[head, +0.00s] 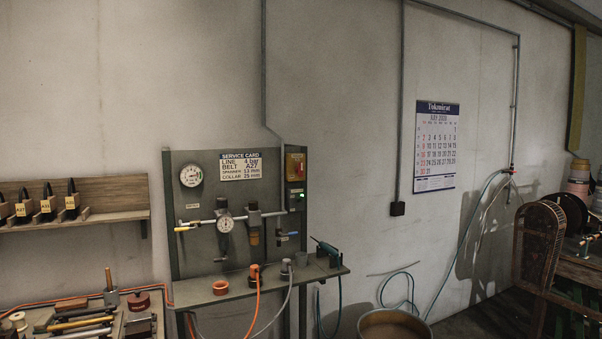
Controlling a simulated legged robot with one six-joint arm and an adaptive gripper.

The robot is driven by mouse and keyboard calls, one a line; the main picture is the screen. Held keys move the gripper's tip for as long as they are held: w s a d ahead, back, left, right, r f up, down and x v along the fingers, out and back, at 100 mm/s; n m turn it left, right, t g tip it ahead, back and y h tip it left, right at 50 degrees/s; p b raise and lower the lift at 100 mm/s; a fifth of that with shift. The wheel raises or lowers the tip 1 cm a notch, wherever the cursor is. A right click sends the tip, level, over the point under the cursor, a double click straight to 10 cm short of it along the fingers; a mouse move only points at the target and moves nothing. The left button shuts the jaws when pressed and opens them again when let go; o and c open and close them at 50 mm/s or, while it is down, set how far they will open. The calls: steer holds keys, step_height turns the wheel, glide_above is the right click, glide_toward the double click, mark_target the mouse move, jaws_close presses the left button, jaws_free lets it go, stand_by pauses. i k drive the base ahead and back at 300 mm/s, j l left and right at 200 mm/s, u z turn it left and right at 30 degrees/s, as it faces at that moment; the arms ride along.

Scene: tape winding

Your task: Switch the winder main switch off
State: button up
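A yellow box with a red part (295,166) is mounted at the upper right of the grey-green wall panel; it looks like a main switch, but its label and the position of its handle are too small to read. Just below it is a small dark box (296,199) with a lit green spot. The winder may be the machine with a rusty mesh guard (538,240) at the right edge, only partly in frame. My gripper is not in view.
The panel carries a gauge (191,175), a service card (240,166), regulators and pipes. Its shelf (215,291) holds hose fittings and a teal tool (327,251). A round tub (393,322) stands in front on the right. A tool bench (95,320) is at lower left.

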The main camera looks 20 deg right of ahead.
mark_target(299, 168)
steer(key=i+l, duration=1.95)
steer(key=l, duration=0.1)
